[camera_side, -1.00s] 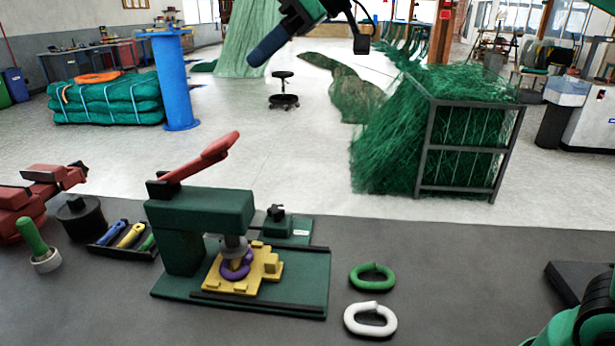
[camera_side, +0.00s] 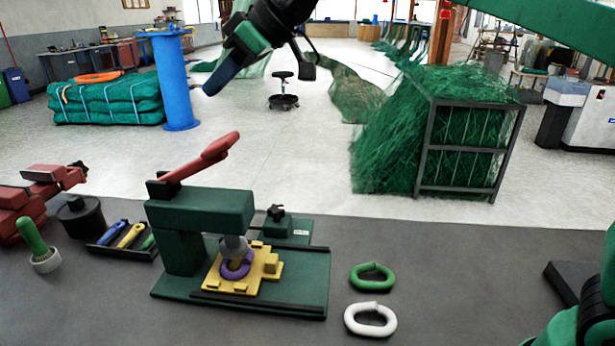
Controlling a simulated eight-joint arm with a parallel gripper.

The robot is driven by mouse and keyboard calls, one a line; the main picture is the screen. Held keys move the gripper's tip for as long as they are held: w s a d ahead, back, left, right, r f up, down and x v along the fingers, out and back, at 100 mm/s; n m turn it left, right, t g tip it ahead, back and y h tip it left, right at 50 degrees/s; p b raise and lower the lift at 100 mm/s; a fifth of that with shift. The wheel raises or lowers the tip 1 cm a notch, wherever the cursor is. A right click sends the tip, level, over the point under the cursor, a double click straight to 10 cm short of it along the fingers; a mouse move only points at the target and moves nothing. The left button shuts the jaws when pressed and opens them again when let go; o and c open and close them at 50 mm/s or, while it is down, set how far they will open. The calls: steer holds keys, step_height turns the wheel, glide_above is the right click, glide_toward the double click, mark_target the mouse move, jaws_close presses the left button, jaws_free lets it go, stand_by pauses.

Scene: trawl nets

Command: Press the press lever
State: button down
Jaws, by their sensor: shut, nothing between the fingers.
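The press (camera_side: 200,212) is a dark green frame on a green baseplate, standing on the grey bench. Its red press lever (camera_side: 202,160) is raised, slanting up to the right from the black pivot at the top left. Under the grey ram (camera_side: 235,246) a purple ring (camera_side: 236,265) sits in a yellow fixture (camera_side: 222,279); the ram partly hides the ring. My gripper (camera_side: 211,88) is at the top centre with its blue tip pointing down and left. It is shut and empty, above and apart from the lever.
A green link (camera_side: 372,277) and a white link (camera_side: 370,319) lie right of the press. A tray (camera_side: 118,246) with coloured-handled tools, a black round pot (camera_side: 79,216), a green-handled tool (camera_side: 34,240) and a red vise (camera_side: 22,203) stand left. The air around the lever is clear.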

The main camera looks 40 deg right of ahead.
mark_target(225, 152)
steer(key=x, duration=0.3)
steer(key=shift+a+f, duration=0.1)
steer(key=shift+f, duration=0.2)
steer(key=shift+s+d+f, duration=0.2)
steer(key=shift+d+f, duration=0.05)
steer(key=shift+f, duration=0.2)
steer(key=shift+s+d+f, duration=0.2)
steer(key=shift+d+f, duration=0.05)
steer(key=shift+f, duration=0.25)
steer(key=shift+s+d+f, duration=0.2)
steer(key=shift+s+f, duration=0.05)
steer(key=shift+f, duration=0.35)
steer(key=shift+s+d+f+t+y, duration=0.25)
steer(key=shift+f+t+y, duration=0.05)
steer(key=shift+f, duration=0.2)
steer(key=shift+s+d+f+t+y, duration=0.25)
steer(key=shift+d+f+t+y, duration=0.05)
steer(key=shift+f, duration=0.2)
steer(key=shift+s+d+f+t+y, duration=0.25)
steer(key=shift+f+t+y, duration=0.05)
steer(key=shift+f, duration=0.2)
steer(key=shift+s+d+f, duration=0.15)
steer(key=shift+f, duration=0.45)
steer(key=shift+s+d+f, duration=0.2)
steer(key=shift+f, duration=0.45)
steer(key=shift+s+d+f, duration=0.15)
steer(key=shift+f, duration=0.45)
